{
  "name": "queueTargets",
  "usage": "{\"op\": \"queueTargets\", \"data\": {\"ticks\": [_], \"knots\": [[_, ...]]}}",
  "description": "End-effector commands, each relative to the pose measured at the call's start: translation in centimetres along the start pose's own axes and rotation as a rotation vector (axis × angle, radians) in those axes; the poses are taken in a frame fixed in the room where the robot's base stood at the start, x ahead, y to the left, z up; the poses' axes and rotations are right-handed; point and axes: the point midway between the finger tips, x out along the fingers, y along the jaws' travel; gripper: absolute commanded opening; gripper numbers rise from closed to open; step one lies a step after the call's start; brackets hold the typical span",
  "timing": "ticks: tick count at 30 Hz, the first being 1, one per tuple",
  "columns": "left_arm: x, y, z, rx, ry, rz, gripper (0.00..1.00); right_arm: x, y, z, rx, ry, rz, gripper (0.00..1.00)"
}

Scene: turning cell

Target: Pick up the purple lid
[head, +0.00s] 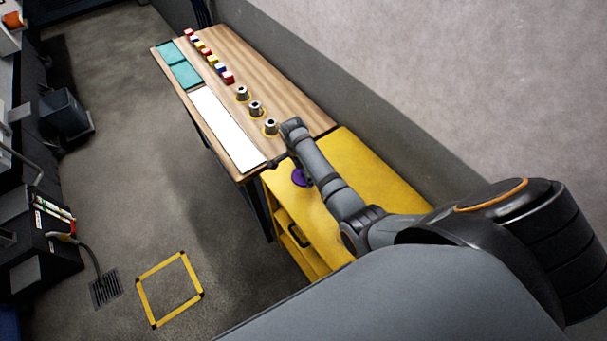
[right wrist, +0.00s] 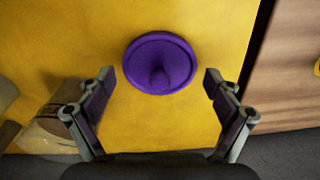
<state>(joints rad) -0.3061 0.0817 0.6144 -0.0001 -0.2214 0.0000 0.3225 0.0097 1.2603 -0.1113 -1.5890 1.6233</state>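Nothing is between the fingertips except the view of the lid, and I see no contact. My left gripper is not in view.
A wooden table (head: 262,80) adjoins the yellow cabinet (head: 375,175). It holds several metal cylinders, a row of coloured blocks, teal trays (head: 180,65) and a white panel (head: 225,128). A brownish object (right wrist: 50,130) lies at the left in the wrist view. A wall runs behind.

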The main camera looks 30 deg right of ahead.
Motion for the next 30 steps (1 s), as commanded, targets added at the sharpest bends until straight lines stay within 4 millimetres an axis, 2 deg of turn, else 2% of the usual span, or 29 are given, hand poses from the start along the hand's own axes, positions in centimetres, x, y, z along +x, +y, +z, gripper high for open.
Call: {"op": "queueTargets", "data": {"ticks": [1, 6, 12, 29, 30], "knots": [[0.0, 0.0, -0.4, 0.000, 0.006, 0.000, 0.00, 0.0, 0.0, 0.0, 0.000, 0.000, 0.000, 0.77], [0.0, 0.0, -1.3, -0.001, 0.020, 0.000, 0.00, 0.0, 0.0, 0.0, 0.000, 0.000, 0.000, 0.54], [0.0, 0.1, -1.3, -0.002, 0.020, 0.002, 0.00, 0.1, 0.1, 0.0, 0.000, 0.000, 0.002, 0.43], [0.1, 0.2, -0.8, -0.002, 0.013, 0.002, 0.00, 0.1, 0.0, -0.1, -0.002, 0.000, 0.005, 0.39], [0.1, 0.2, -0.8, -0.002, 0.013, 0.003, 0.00, -0.1, -0.1, -0.2, -0.003, 0.000, 0.005, 0.35]]}}
